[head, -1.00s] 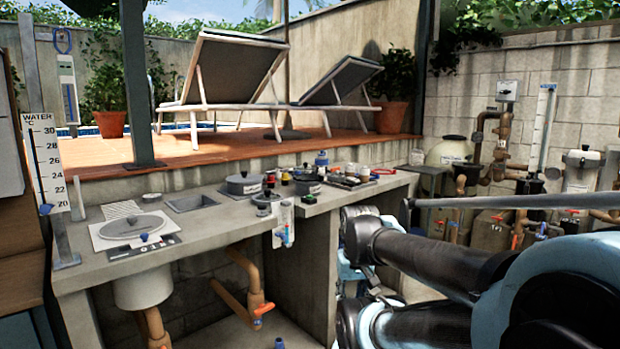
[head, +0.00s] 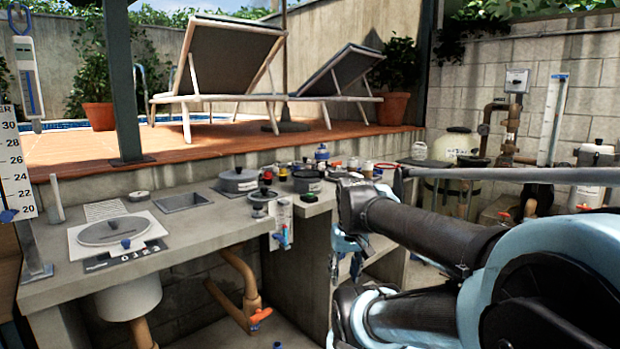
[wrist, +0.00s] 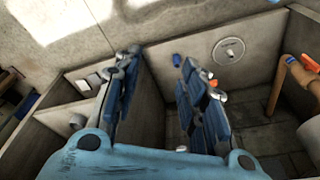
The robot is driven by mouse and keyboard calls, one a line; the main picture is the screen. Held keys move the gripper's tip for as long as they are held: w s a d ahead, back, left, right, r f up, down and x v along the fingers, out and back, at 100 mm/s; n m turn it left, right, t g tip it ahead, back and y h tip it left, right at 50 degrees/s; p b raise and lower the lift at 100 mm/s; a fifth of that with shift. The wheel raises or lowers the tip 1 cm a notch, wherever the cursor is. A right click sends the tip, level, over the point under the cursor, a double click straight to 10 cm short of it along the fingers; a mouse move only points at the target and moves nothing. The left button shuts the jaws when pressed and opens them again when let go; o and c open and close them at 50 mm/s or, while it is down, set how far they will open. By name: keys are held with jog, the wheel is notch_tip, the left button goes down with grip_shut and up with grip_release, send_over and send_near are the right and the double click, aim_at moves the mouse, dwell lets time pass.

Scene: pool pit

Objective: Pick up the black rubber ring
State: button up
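I cannot pick out the black rubber ring for certain in either view. Several small dark things are also crowded at the counter's back right. In the wrist view my gripper (wrist: 160,58) is open and empty, its two blue-padded fingers wide apart over the space by the counter.
Pots (head: 238,181) and small jars fill the counter's back right. Brown pipes (head: 240,282) with an orange-handled valve run below. The counter's middle front is clear.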

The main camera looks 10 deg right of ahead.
jog(key=w+d+r+n+t+y, duration=0.1)
jog(key=w+d+r+n, duration=0.15)
jog(key=w+r, duration=1.5)
jog(key=w+d+r+n+y, duration=0.15)
jog(key=w+r+n, duration=0.25)
jog(key=w+r, duration=1.4)
jog(key=x, duration=1.8)
jog(key=shift+w+d+f, duration=0.15)
jog(key=shift+w+d, duration=0.15)
jog(key=shift+d, duration=0.05)
grip_shut()
